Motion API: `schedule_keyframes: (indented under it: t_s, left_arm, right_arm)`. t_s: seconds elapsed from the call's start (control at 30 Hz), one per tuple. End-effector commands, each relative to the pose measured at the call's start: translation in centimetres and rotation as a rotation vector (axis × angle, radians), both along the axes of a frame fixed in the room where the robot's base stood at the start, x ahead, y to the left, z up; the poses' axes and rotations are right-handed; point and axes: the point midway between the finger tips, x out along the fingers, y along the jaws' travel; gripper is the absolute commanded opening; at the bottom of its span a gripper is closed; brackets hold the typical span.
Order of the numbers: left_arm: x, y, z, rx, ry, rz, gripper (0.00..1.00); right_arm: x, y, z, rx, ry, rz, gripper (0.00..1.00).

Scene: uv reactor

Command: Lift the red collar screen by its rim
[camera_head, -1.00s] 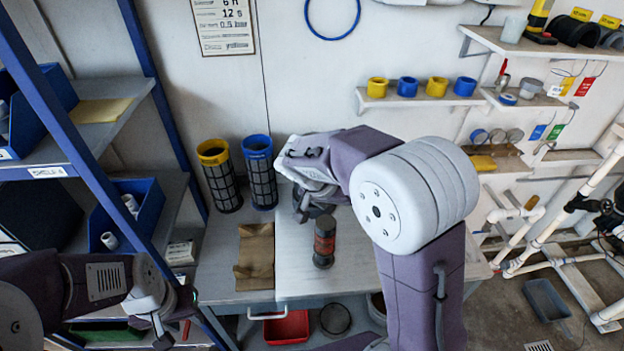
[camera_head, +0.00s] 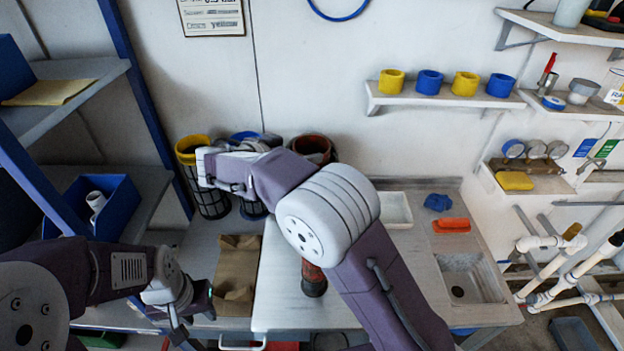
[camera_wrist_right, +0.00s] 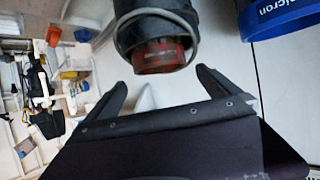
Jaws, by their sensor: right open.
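The red collar screen (camera_head: 312,146) stands against the back wall, its rim showing above my right arm and its lower body hidden. My right gripper (camera_wrist_right: 161,79) is open with nothing between its fingertips. In the head view my right wrist is left of the red collar, before the blue collar screen (camera_head: 244,136); its fingers are hard to make out there. In the right wrist view a dark cylindrical thing with a red part (camera_wrist_right: 160,55) is just beyond the fingertips; I cannot tell which object it is. My left gripper (camera_head: 190,315) hangs at the lower left, away from the screens.
A yellow collar screen (camera_head: 192,146) stands at the left. A red and dark canister (camera_head: 313,278) stands on the bench, partly behind my arm. A white tray (camera_head: 397,210) and a sink (camera_head: 466,280) are at the right.

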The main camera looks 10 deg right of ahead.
Motion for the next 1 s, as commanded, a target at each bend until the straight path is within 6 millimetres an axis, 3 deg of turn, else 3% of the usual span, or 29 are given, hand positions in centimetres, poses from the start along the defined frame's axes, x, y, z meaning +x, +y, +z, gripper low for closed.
schedule_keyframes:
  t_s: [0.5, 0.77, 0.8, 0.87, 1.0]
  left_arm:
    - [0.0, 0.0, 2.2, 0.000, -0.001, 0.000, 0.36]
    - [0.0, 0.0, 2.2, 0.000, 0.000, 0.000, 0.36]
    - [0.0, 0.0, 2.2, 0.000, 0.000, 0.000, 0.36]
    - [0.0, 0.0, 2.2, 0.000, 0.000, 0.000, 0.36]
    - [0.0, 0.0, 2.2, 0.000, 0.000, 0.000, 0.36]
  right_arm:
    - [4.6, -4.7, -2.7, 0.001, 0.004, -0.005, 1.00]
    - [5.1, -5.1, -3.3, 0.001, 0.004, -0.002, 1.00]
    - [5.1, -5.1, -3.3, 0.001, 0.004, -0.002, 0.97]
    - [5.1, -5.1, -3.3, 0.001, 0.004, -0.002, 0.81]
    - [5.1, -5.1, -3.3, 0.001, 0.004, -0.002, 0.42]
